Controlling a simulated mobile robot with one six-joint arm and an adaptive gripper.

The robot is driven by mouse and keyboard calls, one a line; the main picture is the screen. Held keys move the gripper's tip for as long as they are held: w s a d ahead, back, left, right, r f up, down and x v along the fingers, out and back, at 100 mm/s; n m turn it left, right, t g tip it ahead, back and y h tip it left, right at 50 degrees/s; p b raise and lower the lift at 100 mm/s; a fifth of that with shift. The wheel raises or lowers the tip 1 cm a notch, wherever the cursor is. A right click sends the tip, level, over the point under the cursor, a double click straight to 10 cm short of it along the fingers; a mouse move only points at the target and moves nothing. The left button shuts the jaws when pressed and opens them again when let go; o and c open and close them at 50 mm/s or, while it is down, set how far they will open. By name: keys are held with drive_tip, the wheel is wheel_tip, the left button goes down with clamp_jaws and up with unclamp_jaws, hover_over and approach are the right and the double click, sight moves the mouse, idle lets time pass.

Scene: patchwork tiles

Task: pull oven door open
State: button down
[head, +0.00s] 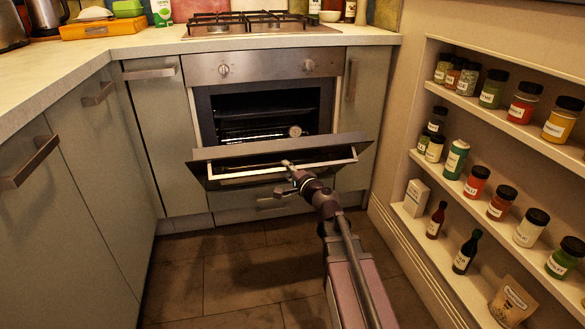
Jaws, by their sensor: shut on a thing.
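The oven (264,70) is built into the cabinets at the back, under the hob. Its door (215,156) is tilted partly down toward me, and the dark cavity (262,110) with racks shows above it. The light door handle (240,180) runs along the front of the door. My gripper (288,166) is shut on the handle, a little right of its middle. My arm reaches to it from the lower right. The fingertips are small in the picture, and the part of the handle between them is hidden.
Cabinets (82,180) with bar handles line the left side. A wall shelf (420,190) with jars and bottles stands close on the right. The tiled floor (230,280) before the oven is clear apart from my arm. A gas hob (262,24) sits on the counter above.

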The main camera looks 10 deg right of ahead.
drive_tip(key=shift+s+a+f+b, duration=0.2)
drive_tip(key=shift+s+f+b, duration=0.15)
drive_tip(key=shift+s+f, duration=0.15)
drive_tip(key=shift+s+a+f+b, duration=0.15)
drive_tip(key=shift+s+f+b, duration=0.25)
drive_tip(key=shift+f, duration=0.2)
drive_tip(key=shift+c, duration=1.8)
unclamp_jaws()
drive_tip(key=shift+d, duration=0.15)
drive_tip(key=shift+s+d, duration=0.1)
drive_tip(key=v, duration=0.7)
drive_tip(key=shift+s+d, duration=0.1)
